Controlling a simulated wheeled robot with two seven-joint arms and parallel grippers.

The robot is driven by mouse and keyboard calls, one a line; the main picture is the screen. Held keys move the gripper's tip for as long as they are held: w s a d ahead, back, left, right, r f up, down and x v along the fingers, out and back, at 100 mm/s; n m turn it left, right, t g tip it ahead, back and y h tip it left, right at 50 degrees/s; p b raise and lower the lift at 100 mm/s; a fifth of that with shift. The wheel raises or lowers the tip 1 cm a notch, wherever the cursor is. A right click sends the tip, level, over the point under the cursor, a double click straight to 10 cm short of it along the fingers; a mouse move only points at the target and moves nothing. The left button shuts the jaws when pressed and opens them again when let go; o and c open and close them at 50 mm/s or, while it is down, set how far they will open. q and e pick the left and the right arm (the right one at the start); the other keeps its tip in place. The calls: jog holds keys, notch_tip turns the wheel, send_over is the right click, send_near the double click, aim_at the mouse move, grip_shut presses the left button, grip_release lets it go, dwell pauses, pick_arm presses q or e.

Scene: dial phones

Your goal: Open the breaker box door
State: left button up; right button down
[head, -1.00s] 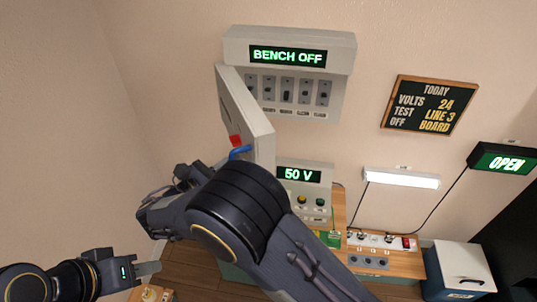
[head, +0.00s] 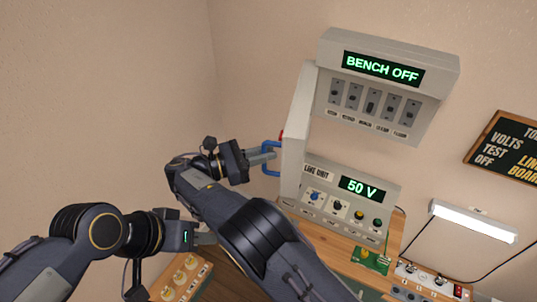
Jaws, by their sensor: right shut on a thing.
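The breaker box (head: 388,75) is on the wall at the upper right, with "BENCH OFF" on its display and a row of switches exposed. Its door (head: 298,135) is swung out at the box's left side, seen nearly edge-on. A blue handle (head: 268,170) sticks out from the door's left face, with a bit of red above it. My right gripper (head: 266,154) is shut on the blue handle. My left gripper (head: 205,238) is low at the left, away from the door; my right arm hides part of its fingers.
A unit with a "50 V" display (head: 350,195) stands on the wooden bench (head: 325,242) below the box. A lit lamp (head: 473,220) and a sign board (head: 508,140) are at the right. A board with yellow knobs (head: 182,278) is below my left gripper. The left wall is bare.

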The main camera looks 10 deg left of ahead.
jog(key=shift+w+r, duration=0.1)
dwell(0.3)
jog(key=c, duration=1.5)
grip_release()
jog(key=shift+c, duration=0.2)
